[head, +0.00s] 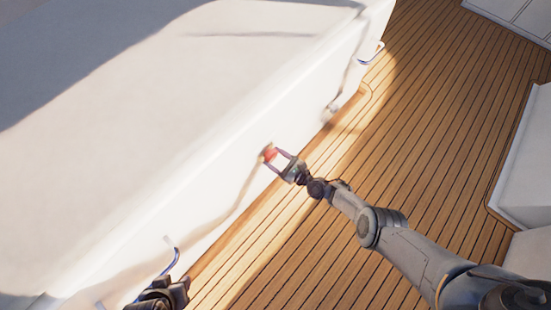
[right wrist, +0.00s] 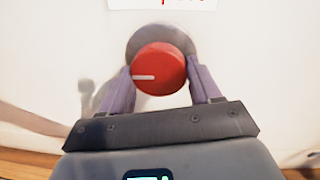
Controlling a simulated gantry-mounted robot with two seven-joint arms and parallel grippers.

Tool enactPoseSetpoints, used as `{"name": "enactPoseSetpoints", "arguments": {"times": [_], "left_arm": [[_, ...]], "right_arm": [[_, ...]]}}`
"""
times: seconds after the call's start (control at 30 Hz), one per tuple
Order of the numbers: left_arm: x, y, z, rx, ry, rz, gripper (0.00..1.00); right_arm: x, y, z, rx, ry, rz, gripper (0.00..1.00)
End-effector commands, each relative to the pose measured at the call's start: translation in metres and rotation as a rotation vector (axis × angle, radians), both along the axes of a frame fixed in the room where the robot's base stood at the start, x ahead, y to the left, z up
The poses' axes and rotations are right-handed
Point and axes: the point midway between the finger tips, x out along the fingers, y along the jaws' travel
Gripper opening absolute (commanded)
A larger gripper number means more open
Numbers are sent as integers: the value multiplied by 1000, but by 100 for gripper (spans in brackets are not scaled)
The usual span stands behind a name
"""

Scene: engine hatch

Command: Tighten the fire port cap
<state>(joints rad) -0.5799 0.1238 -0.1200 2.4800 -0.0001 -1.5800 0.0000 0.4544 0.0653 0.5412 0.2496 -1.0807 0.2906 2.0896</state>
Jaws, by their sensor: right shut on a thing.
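The fire port cap (right wrist: 160,66) is a round red knob with a short white line on its left half, in front of a grey round plate (right wrist: 188,35) on the white hatch wall. It also shows in the head view (head: 269,153). My right gripper (right wrist: 160,80) is shut on the cap, one purple finger on each side; it also shows in the head view (head: 273,158). My left gripper (head: 165,292) is at the bottom left in the head view, near the wall; its fingertips do not show clearly.
The white engine hatch (head: 200,110) fills the left. Blue-and-white handles stick out from its side at the lower left (head: 172,262) and far end (head: 371,54). A label with red lettering (right wrist: 165,3) is above the cap. Wooden deck (head: 420,130) lies open to the right, with white blocks (head: 525,160) at the edge.

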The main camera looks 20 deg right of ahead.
Motion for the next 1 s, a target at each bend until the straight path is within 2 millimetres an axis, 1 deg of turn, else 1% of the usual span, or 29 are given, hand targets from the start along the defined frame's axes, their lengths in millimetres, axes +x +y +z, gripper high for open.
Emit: {"name": "enactPoseSetpoints", "arguments": {"times": [0.2, 0.6, 0.63, 0.7, 0.8, 1.0], "left_arm": [[0, 1, -1, 4, -1, -2, 43], [0, -1, -1, -3, -1, 2, 43], [0, -1, -1, -4, 0, 3, 43], [0, -2, -1, -7, 0, 5, 43], [0, -2, -1, -9, 0, 6, 43], [0, -2, -1, -9, 0, 6, 43]], "right_arm": [[0, 0, 0, 37, 18, 0, 32], [0, 0, 0, 43, 22, 1, 32], [0, 0, 0, 43, 22, 1, 64], [0, 0, 0, 43, 22, 1, 75], [0, 0, 0, 42, 21, 0, 88], [0, 0, 0, 41, 20, 0, 88]]}}
